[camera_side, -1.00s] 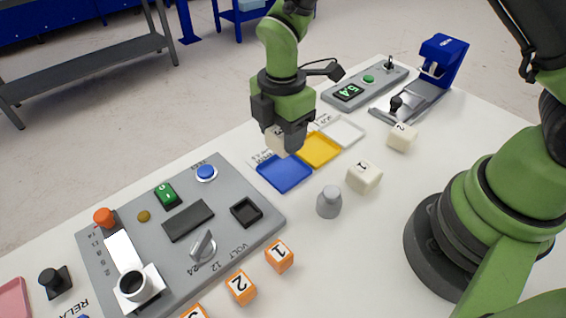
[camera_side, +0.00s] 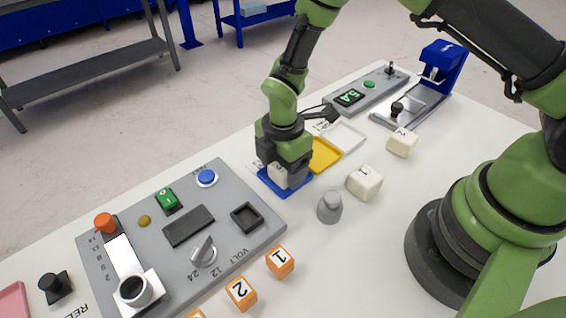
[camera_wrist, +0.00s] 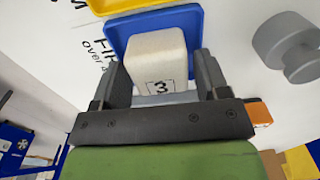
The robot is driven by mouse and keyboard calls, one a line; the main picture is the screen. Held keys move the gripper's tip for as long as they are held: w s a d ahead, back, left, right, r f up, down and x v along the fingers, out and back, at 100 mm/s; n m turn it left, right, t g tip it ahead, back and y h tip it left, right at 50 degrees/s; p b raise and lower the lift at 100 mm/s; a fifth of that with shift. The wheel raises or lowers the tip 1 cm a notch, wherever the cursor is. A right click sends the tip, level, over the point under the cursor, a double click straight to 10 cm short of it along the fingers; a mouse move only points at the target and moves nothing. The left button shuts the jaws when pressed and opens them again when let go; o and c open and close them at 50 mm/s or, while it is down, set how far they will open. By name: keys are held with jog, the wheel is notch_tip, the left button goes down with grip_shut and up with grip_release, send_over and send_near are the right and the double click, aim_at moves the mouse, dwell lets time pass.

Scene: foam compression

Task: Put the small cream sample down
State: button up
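The small cream sample (camera_wrist: 157,60), a pale block marked 3, is between the two fingers of my gripper (camera_wrist: 162,75) in the wrist view. My gripper appears shut on it. In the side view, my gripper (camera_side: 285,165) points down over the blue tray (camera_side: 270,178), with the sample low at the tray. The blue tray also shows behind the sample in the wrist view (camera_wrist: 192,22). I cannot tell whether the sample's underside touches the tray floor.
A yellow tray (camera_side: 324,156) and a white tray (camera_side: 346,137) adjoin on the right. Cream blocks (camera_side: 364,183) and (camera_side: 402,143) and a grey weight (camera_side: 329,206) stand nearby. A grey control panel (camera_side: 140,215) lies left. A blue press (camera_side: 441,62) stands at the far right.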

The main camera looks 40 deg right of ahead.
jog(key=shift+o, duration=0.4)
jog(key=shift+r, duration=0.1)
notch_tip(320, 180, up, 21)
jog(key=s+d+m+t+y, duration=0.1)
jog(key=s+d+m+t, duration=0.15)
jog(key=m, duration=0.35)
jog(key=s+d+r+m+t, duration=0.2)
jog(key=s+r+m, duration=0.2)
jog(key=s+m, duration=0.3)
jog(key=s+d+r+m+t+y, duration=0.1)
jog(key=s+d+r+m+t, duration=0.1)
jog(key=s+m, duration=0.5)
jog(key=shift+s+d+r+m+t, duration=0.35)
jog(key=shift+d+r+m, duration=0.1)
jog(key=shift+r+m, duration=0.8)
jog(key=shift+r+n, duration=0.15)
jog(key=shift+n, duration=0.1)
